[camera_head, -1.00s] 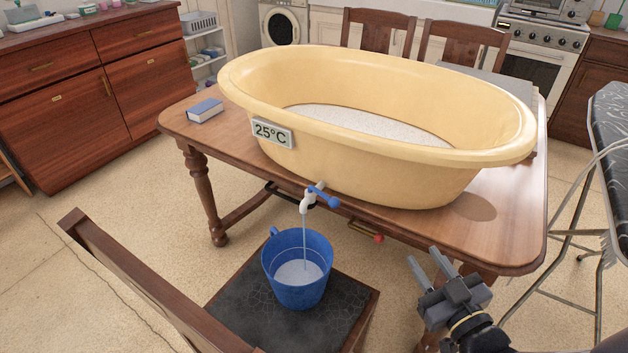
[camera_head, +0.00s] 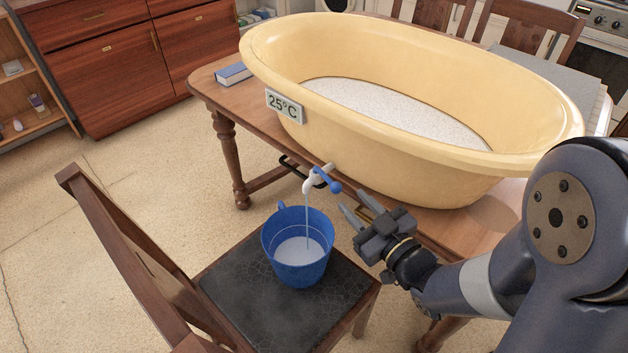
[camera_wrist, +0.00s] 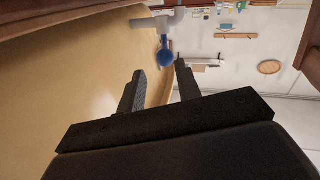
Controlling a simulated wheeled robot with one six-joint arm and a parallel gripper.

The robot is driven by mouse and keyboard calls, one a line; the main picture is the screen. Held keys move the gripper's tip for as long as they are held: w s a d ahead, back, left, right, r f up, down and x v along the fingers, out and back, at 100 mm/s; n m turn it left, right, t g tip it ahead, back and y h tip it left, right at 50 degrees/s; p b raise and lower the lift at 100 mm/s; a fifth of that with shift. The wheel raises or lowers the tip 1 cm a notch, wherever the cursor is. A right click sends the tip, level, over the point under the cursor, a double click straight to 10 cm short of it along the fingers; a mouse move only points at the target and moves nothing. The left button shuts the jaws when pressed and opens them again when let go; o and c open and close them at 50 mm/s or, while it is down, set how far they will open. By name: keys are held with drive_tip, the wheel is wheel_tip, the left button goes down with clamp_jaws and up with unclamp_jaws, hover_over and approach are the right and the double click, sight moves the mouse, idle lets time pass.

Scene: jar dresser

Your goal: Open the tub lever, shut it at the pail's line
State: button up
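The yellow tub (camera_head: 400,160) stands on a wooden table. Its tap (camera_head: 311,184) has a blue lever (camera_head: 328,180), and a thin stream runs from the spout into the blue pail (camera_head: 272,245). The pail stands on the dark chair seat below, with pale water inside; a line shows on its inner wall, above the water surface. My gripper (camera_head: 355,212) is open and empty, to the right of the pail and a little below and right of the lever. In the wrist view, the lever's blue end (camera_wrist: 165,58) shows ahead, beyond the fingertips (camera_wrist: 160,70).
The chair (camera_head: 225,300) holds the pail, with its wooden back (camera_head: 130,255) at the left. The table edge (camera_head: 240,115) runs behind the tap. A blue book (camera_head: 234,74) lies on the table at the left. A 25°C display (camera_head: 284,106) is on the tub.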

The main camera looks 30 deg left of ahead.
sight(332, 184)
drive_tip(key=x, duration=0.9)
drive_tip(key=shift+s+a, duration=0.3)
drive_tip(key=shift+c, duration=0.3)
clamp_jaws()
